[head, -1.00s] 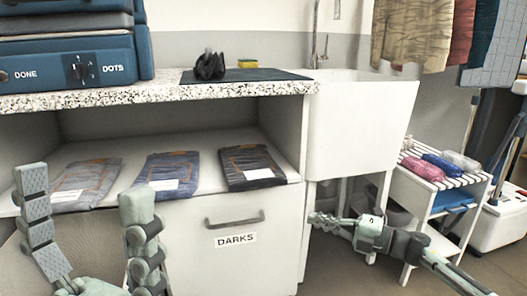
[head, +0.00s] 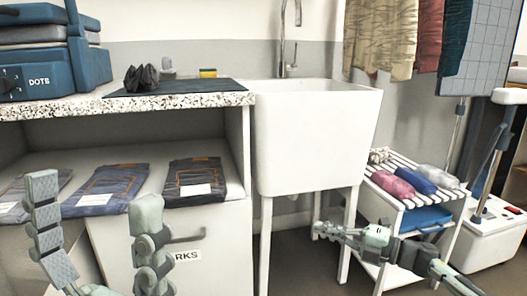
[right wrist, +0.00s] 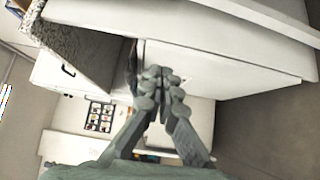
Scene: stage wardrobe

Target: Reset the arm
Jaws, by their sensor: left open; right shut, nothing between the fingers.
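My left gripper (head: 100,225) is at the lower left of the head view, its two fingers spread wide and empty, in front of the shelf and the drawer front. My right gripper (head: 322,229) is at the lower right of the head view, in front of the sink legs and left of the slatted rack. Its fingers are closed together with nothing between them. The right wrist view also shows the right gripper (right wrist: 158,75) with its fingertips together, near a white surface.
A white sink (head: 315,140) stands at the middle. Folded jeans (head: 195,184) lie on the shelf (head: 150,155) under the speckled counter (head: 215,99). A slatted rack (head: 397,198) with bundles stands at right. Clothes (head: 382,40) hang above. Bare floor shows beneath the sink.

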